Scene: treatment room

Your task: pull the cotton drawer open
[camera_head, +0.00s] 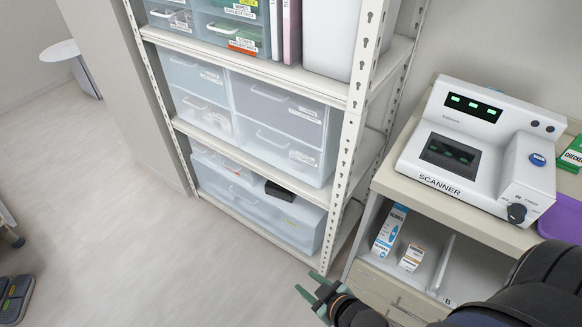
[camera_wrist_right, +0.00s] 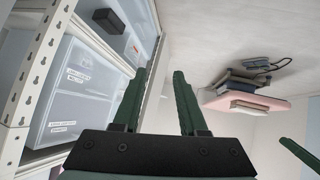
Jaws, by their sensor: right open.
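Translucent drawers with white handles and small labels fill the white metal shelf rack in the head view. The middle level has an upper right drawer (camera_head: 280,105) and a lower right drawer (camera_head: 277,147), both shut. Their labels are too small to read surely, so I cannot tell which is the cotton drawer. Labelled drawer fronts also show at the left of the right wrist view (camera_wrist_right: 78,90). My right gripper (camera_head: 318,293) is open and empty, low in front of the rack's right post, apart from every drawer; its green fingers fill the wrist view's middle (camera_wrist_right: 158,90). A green piece at that view's right edge seems to be my left gripper (camera_wrist_right: 302,156).
A desk (camera_head: 475,222) with a white scanner (camera_head: 470,150) stands right of the rack, with small boxes (camera_head: 390,232) in its lower bay. The rack's perforated post (camera_head: 345,180) stands beside the drawers.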

